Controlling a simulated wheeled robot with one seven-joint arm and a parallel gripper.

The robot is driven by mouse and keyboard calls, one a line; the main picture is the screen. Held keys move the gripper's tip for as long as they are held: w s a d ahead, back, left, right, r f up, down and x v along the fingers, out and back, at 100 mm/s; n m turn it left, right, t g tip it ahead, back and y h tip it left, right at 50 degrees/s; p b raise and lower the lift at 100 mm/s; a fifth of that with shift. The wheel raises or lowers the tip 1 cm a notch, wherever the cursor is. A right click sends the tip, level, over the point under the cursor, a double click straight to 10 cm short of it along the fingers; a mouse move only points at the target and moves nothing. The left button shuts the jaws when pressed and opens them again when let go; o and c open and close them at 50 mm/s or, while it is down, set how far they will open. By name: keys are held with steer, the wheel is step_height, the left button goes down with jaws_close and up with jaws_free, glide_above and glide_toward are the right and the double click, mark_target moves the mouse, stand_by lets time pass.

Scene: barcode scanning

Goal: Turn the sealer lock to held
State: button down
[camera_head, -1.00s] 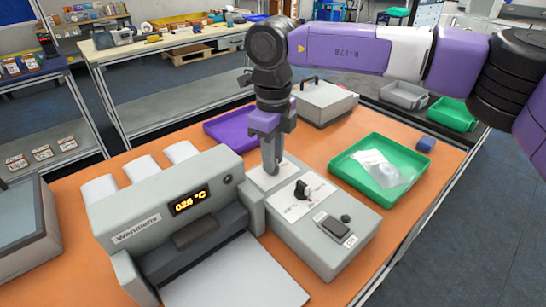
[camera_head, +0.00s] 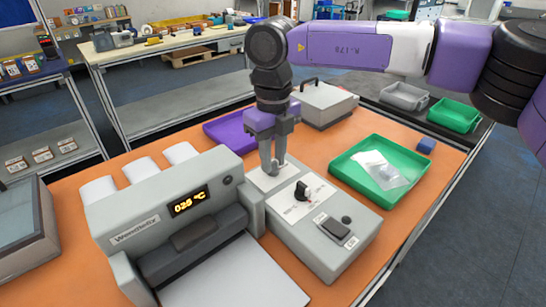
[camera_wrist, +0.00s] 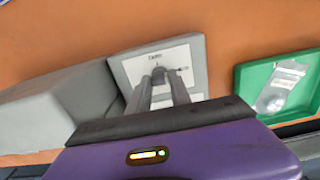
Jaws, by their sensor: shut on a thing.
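The grey sealer (camera_head: 165,225) stands on the orange bench, its display reading about 025 °C. Its control box (camera_head: 330,262) carries a white label plate at the far end, where my gripper (camera_head: 272,172) points straight down. In the wrist view my gripper (camera_wrist: 159,82) is shut on the small dark lock knob (camera_wrist: 158,72) at the middle of the white lock plate (camera_wrist: 185,55). The fingers hide most of the knob, and the plate's lettering is too small to read. A second black knob (camera_head: 302,190) sits nearer on the box.
A green tray (camera_head: 345,162) with a clear bag (camera_head: 385,168) lies to the right. A purple tray (camera_head: 222,133) and a grey case (camera_head: 325,104) stand behind my gripper.

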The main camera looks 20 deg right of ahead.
mark_target(273, 162)
steer(key=c, duration=1.2)
jaws_free()
step_height(273, 162, up, 8)
steer(key=shift+f, duration=0.1)
